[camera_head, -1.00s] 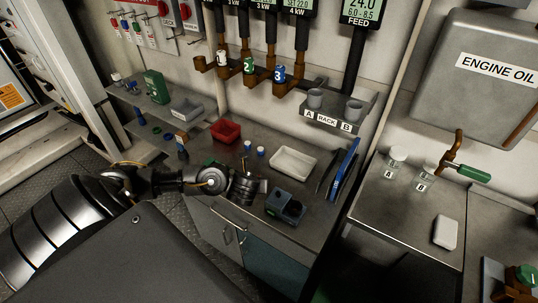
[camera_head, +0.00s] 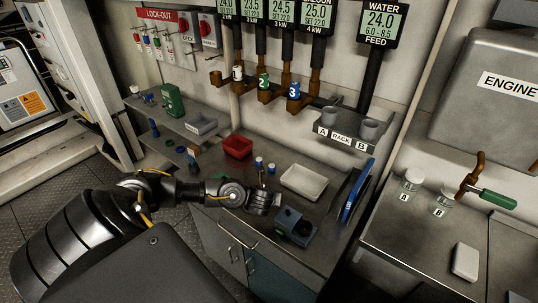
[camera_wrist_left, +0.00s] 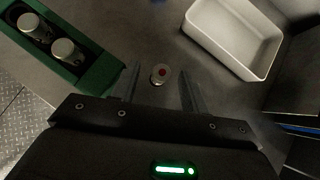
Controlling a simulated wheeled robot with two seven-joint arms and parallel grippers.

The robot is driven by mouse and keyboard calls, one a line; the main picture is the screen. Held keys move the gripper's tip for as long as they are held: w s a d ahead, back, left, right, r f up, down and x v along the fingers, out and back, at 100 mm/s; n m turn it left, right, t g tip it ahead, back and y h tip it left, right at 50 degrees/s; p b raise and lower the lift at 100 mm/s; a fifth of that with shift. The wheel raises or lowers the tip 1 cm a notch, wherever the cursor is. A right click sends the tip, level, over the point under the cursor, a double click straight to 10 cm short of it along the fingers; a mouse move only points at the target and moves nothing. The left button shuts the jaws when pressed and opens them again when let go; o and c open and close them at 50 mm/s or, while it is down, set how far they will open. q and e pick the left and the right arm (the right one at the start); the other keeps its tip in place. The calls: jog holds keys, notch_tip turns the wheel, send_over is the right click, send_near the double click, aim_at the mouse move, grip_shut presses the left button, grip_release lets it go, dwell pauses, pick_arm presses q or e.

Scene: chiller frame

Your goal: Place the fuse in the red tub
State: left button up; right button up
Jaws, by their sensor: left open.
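The red tub (camera_head: 237,147) stands open on the counter, behind and left of my left gripper (camera_head: 268,198). In the head view I cannot clearly pick out this piece by the hand. The red tub is outside the left wrist view. My right gripper is not in view.
A white tray (camera_head: 304,182) lies right of the hand, with a blue-grey block (camera_head: 294,226) in front. Two small capped cylinders (camera_head: 265,165) stand behind the hand. A green holder (camera_wrist_left: 62,55) with two metal cylinders is at left in the wrist view. Blue folders (camera_head: 355,192) stand at right.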

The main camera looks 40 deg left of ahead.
pick_arm(q)
jog(key=x, duration=0.4)
grip_shut()
dwell(0.4)
jog(key=shift+r, duration=0.5)
notch_tip(320, 180, up, 3)
jog(key=shift+d+f+p, duration=0.1)
jog(key=shift+f+p, duration=0.05)
jog(key=shift+p, duration=0.2)
jog(key=s+d+f+p+v, duration=0.1)
jog(key=p+v, duration=0.4)
jog(key=v, duration=1.1)
jog(key=shift+s+d+f, duration=0.2)
jog(key=shift+d+f, duration=0.3)
jog(key=shift+d, duration=0.3)
